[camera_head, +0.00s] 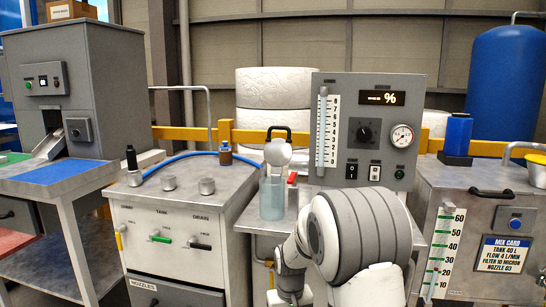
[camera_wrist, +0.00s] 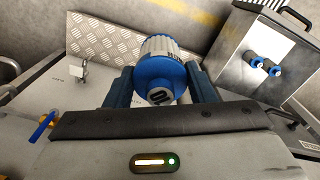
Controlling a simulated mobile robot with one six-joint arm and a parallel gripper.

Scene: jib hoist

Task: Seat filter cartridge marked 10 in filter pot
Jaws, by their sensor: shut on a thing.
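My gripper (camera_wrist: 160,85) shows in the wrist view with its two dark jaws shut on a filter cartridge (camera_wrist: 158,73). The cartridge has a blue end cap and a white pleated body. In the head view my arm bends down at the bottom, and the jaws and cartridge are not seen. A clear bluish cylinder (camera_head: 272,198), likely the filter pot, stands on the bench left of my arm, with a pale round piece above it. The cartridge is not in it.
A gauge panel (camera_head: 370,125) stands behind the bench. A mix card (camera_head: 502,254) at right reads FILTER 10 MICRON.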

